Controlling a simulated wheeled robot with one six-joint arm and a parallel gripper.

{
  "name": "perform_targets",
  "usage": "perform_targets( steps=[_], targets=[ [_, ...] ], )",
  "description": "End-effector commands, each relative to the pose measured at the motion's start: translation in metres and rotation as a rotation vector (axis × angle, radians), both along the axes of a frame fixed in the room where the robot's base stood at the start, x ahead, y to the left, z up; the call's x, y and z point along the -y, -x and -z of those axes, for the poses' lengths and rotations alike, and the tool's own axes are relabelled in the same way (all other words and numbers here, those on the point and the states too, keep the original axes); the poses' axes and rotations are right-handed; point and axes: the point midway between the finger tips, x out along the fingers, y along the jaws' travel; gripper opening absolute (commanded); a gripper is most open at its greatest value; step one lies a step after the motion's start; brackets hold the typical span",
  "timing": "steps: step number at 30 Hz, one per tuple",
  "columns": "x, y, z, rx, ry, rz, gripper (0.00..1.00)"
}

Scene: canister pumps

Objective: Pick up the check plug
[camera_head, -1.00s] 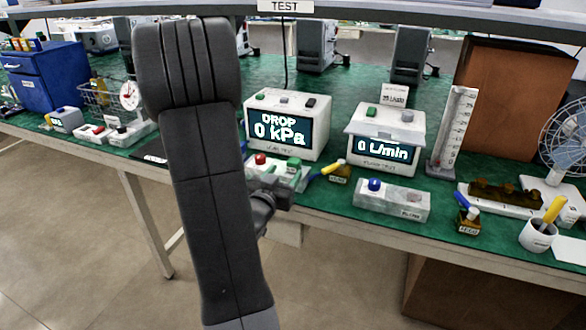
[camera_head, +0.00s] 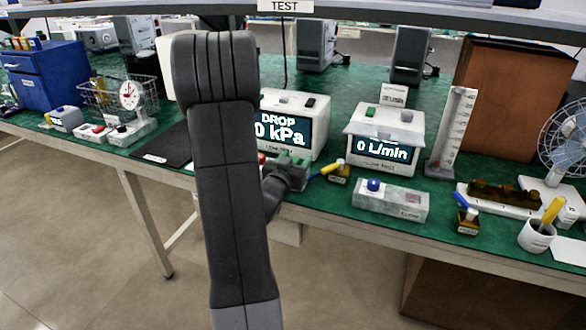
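I cannot tell for sure which thing is the check plug. One candidate is a small piece with a yellow end and a blue end (camera_head: 326,170), leaning by a small brass-coloured labelled block (camera_head: 340,174) at the bench's front edge. Another is a blue piece (camera_head: 461,201) at a similar block (camera_head: 468,221) further right. My gripper (camera_head: 293,175) is at the front edge, just left of the yellow-and-blue piece. It is small and partly hidden behind my arm, so its fingers cannot be made out.
A DROP kPa meter (camera_head: 289,127) and an L/min meter (camera_head: 383,139) stand behind. A grey box with a blue knob (camera_head: 391,200) is to the right. A white cup (camera_head: 537,236) stands near the right front edge. A black mat (camera_head: 166,148) lies left of my arm.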

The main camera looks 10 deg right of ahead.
Motion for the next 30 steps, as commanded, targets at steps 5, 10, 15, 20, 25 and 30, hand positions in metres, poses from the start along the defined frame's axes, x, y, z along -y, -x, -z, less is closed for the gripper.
perform_targets(
  steps=[5,10,15,20,25,30],
  targets=[
    [0.000,0.000,0.000,0.000,0.000,0.000,0.19],
    [0.000,0.000,0.000,0.000,0.000,0.000,0.07],
    [0.000,0.000,-0.003,0.001,0.000,0.000,0.07],
    [0.000,0.000,-0.022,0.005,0.000,0.000,0.07],
    [0.000,0.000,-0.055,0.006,-0.001,0.001,0.07],
    [0.000,0.000,-0.085,0.005,0.000,0.001,0.07]
  ],
)
